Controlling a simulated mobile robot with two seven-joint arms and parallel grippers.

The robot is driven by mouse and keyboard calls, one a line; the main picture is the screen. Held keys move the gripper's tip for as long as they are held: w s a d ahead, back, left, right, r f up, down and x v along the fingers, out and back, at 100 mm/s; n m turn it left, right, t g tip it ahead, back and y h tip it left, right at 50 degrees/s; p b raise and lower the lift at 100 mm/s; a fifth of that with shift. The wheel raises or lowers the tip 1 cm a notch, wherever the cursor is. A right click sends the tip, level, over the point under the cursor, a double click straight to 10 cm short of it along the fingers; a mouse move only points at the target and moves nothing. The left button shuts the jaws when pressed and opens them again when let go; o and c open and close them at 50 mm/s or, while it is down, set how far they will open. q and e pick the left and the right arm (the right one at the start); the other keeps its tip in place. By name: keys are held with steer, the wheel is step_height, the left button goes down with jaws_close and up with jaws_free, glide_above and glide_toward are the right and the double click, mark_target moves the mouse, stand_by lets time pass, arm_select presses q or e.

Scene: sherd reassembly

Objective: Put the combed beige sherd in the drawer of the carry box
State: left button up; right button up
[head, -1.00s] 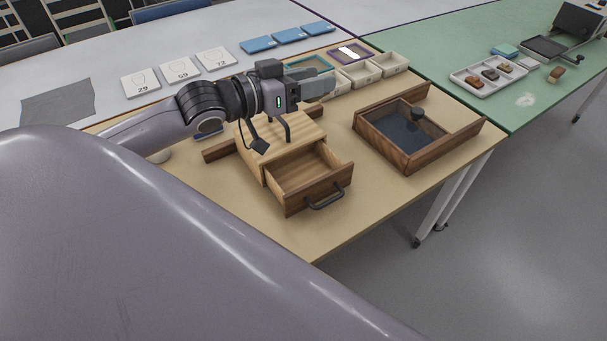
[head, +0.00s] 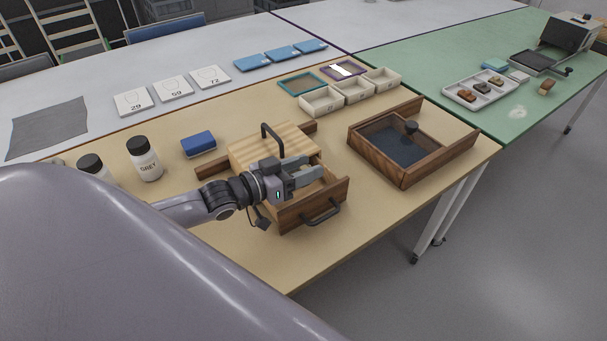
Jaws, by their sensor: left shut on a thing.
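The carry box (head: 252,150) is light striped wood with a dark handle (head: 266,130) on top. Its drawer (head: 343,190), with a darker wooden front and black pull (head: 322,214), stands open toward the front right. My left gripper (head: 306,172) is over the open drawer, its fingers close above or within the drawer's outline; I cannot tell how deep. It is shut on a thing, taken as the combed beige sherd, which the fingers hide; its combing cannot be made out. The gripper and wrist cover much of the drawer's inside. My right gripper is not in view.
A wooden tray with a dark screen (head: 375,158) stands to the right of the box. Small cream bins (head: 322,103) lie behind. A blue block (head: 198,143) and a bottle marked GREY (head: 145,160) stand left. The table's front right is clear.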

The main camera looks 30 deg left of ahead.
arm_select(q)
steer(key=shift+f, duration=0.9)
steer(key=shift+f+b, duration=0.4)
steer(key=shift+f, duration=0.2)
steer(key=o, duration=1.2)
steer(key=shift+o, duration=0.2)
steer(key=shift+r, duration=0.1)
steer(key=shift+s+r+p, duration=0.15)
steer(key=shift+r+p, duration=0.3)
steer(key=shift+r, duration=0.15)
steer(key=p+v, duration=0.1)
steer(key=v, duration=1)
steer(key=shift+s+a, duration=0.2)
steer(key=shift+s, duration=0.05)
